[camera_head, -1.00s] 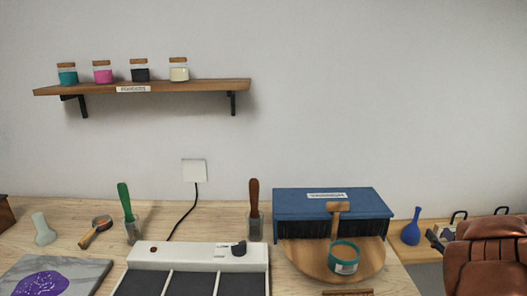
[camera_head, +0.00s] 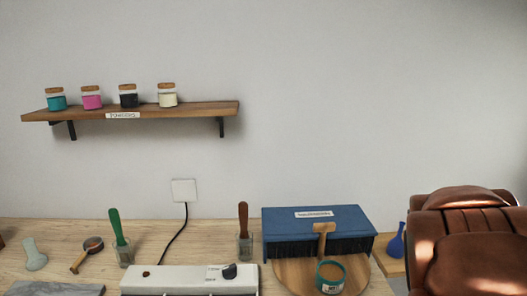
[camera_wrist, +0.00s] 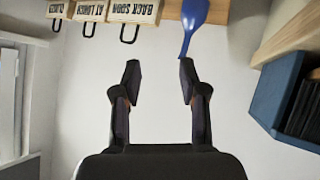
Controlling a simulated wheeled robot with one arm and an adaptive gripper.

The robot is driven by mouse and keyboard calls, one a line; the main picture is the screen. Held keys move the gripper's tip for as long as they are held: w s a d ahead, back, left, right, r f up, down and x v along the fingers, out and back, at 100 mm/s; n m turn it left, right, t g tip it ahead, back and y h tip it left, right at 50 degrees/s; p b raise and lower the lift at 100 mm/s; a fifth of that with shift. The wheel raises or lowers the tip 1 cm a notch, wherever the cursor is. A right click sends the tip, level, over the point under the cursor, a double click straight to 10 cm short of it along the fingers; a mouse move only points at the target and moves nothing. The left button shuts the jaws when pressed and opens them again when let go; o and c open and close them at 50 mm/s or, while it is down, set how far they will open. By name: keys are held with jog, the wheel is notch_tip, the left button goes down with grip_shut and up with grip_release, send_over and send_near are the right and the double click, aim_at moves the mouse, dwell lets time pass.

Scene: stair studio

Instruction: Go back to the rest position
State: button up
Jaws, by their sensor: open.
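My gripper (camera_wrist: 158,80) shows in the wrist view with its two fingers well apart and nothing between them. It faces a pale wall, and the wrist picture appears turned over. A blue long-necked vase (camera_wrist: 193,18) shows beyond the right fingertip, apart from it as far as I can tell. In the head view the blue vase (camera_head: 397,242) stands at the right end of the bench, partly hidden by a brown, segmented, glossy shape (camera_head: 468,240). My gripper is not visible in the head view.
On the bench (camera_head: 60,262) stand a blue brush-fringed box (camera_head: 290,226), a round wooden board (camera_head: 290,278) with a teal jar (camera_head: 331,277), and a white panel unit (camera_head: 180,282). A wall shelf (camera_head: 200,110) holds several corked jars.

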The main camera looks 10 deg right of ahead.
jog(key=s+a+g+y+p, duration=0.1)
jog(key=s+a+g, duration=0.1)
jog(key=s+a, duration=0.3)
jog(key=s+a+g+y+p, duration=0.1)
jog(key=s+a+g, duration=0.1)
jog(key=s+a, duration=0.3)
jog(key=s+a+g+y+p, duration=0.2)
jog(key=s+a, duration=0.3)
jog(key=a, duration=0.3)
jog(key=shift+s+a+r+n+g, duration=0.1)
jog(key=shift+s+a+n+g, duration=0.2)
jog(key=shift+a+n, duration=0.1)
jog(key=s+a+r+n+g+y+p, duration=0.1)
jog(key=s+a+g, duration=0.3)
jog(key=s+a, duration=0.7)
jog(key=s+r+n+y, duration=0.1)
jog(key=s, duration=0.2)
jog(key=shift+s+n+y+p, duration=0.15)
jog(key=shift+n+y+p, duration=0.25)
jog(key=shift+r, duration=0.1)
